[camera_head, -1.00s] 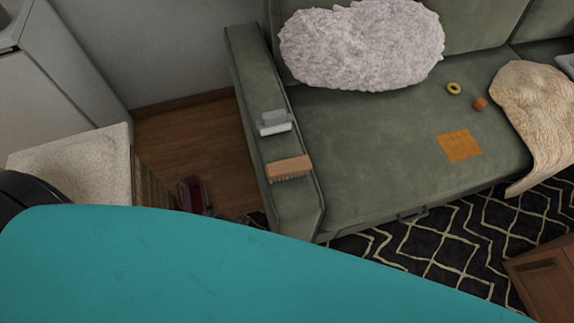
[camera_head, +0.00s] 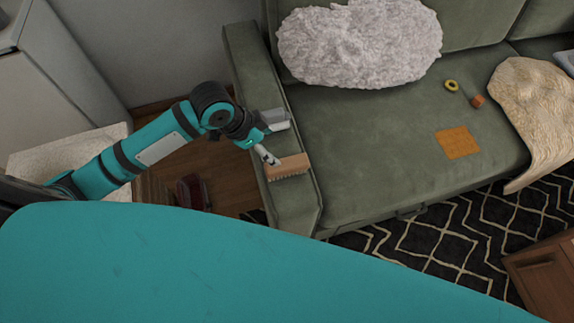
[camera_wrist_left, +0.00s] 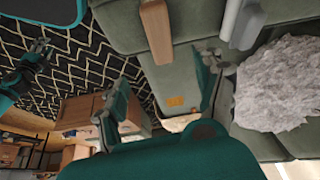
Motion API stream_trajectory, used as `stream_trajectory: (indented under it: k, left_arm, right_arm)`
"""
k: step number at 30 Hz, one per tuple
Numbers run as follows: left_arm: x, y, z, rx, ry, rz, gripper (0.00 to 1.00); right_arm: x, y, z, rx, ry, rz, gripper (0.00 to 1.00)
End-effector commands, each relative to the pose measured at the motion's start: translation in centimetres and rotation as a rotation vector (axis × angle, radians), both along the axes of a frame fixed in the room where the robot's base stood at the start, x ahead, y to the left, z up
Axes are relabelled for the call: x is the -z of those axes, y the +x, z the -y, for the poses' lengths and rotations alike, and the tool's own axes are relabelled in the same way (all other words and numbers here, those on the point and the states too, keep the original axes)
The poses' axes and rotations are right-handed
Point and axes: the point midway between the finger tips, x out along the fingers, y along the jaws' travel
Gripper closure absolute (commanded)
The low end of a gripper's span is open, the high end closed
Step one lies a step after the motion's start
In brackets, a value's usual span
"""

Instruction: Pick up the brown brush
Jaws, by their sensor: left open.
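The brown brush (camera_head: 288,167) lies on the left arm of the green sofa, bristles toward the front. In the left wrist view the brush (camera_wrist_left: 157,30) shows at the top, just beyond the fingers. My left gripper (camera_head: 268,156) is at the brush's left end in the head view; whether it touches cannot be told. In the left wrist view my left gripper (camera_wrist_left: 168,80) has its fingers spread wide, with nothing between them. What appears to be my right gripper (camera_wrist_left: 40,50) is small at the left of the wrist view, its jaws unclear.
A grey-white object (camera_head: 275,119) lies on the sofa arm (camera_head: 296,207), close behind the brush and beside my left gripper. A fluffy pillow (camera_head: 360,42), an orange cloth (camera_head: 458,143) and small items lie on the seat. A pale side table (camera_head: 65,148) stands at left.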

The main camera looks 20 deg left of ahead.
Motion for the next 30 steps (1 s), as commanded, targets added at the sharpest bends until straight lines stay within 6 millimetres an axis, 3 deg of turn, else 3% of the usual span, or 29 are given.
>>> stream_trajectory:
  k: [3, 7, 21, 30]
  left_arm:
    - [-1.7, 0.3, -1.1, 0.06, 0.027, -0.011, 0.3]
    - [-1.6, 0.3, -1.2, 0.082, 0.029, -0.025, 0.3]
    - [7.1, 2.2, 1.9, 0.081, 0.027, -0.027, 0.3]
    - [9.5, 2.8, 2.6, 0.081, 0.029, -0.024, 0.3]
  right_arm:
    - [0.0, -0.1, -0.4, 0.002, 0.005, -0.001, 0.6]
    - [0.0, -0.1, -0.4, 0.003, 0.005, -0.001, 0.6]
    - [0.0, -0.1, 0.3, 0.003, -0.003, -0.001, 0.6]
    - [0.0, -0.1, 0.4, 0.003, -0.005, -0.001, 0.6]
